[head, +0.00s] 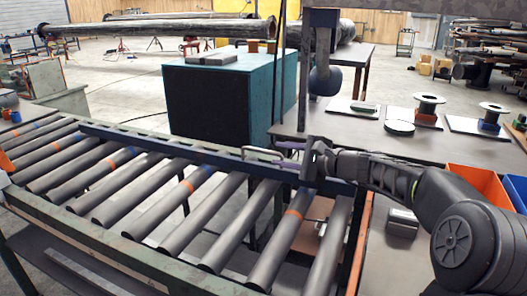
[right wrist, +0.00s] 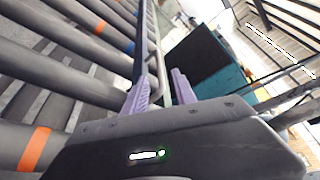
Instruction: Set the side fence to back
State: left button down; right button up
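The side fence (head: 180,146) is a long dark-blue bar along the far side of the roller conveyor. A grey bent-rod handle (head: 262,153) stands out from it near its right part. My right gripper (head: 288,155) has purple fingers and is at the right end of this handle. In the right wrist view, my right gripper's fingers (right wrist: 160,92) stand apart, with the handle (right wrist: 154,55) reaching between them. The fence (right wrist: 139,40) runs just left of the handle there. Whether a finger touches the rod is unclear. My left gripper is not in view.
Grey rollers (head: 165,196) with orange and blue bands fill the conveyor. A teal-and-black cabinet (head: 220,100) stands behind the fence. A grey table (head: 375,140) with spools is at right, beside an orange bin (head: 470,180). Floor shows behind the conveyor.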

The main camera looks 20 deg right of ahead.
aim_at(268, 152)
jog(key=x, duration=0.7)
jog(key=shift+w+a+p, duration=0.1)
jog(key=shift+w+p, duration=0.1)
jog(key=shift+p, duration=0.15)
jog(key=shift+c, duration=0.5)
jog(key=shift+f, duration=0.1)
grip_shut()
dwell(0.5)
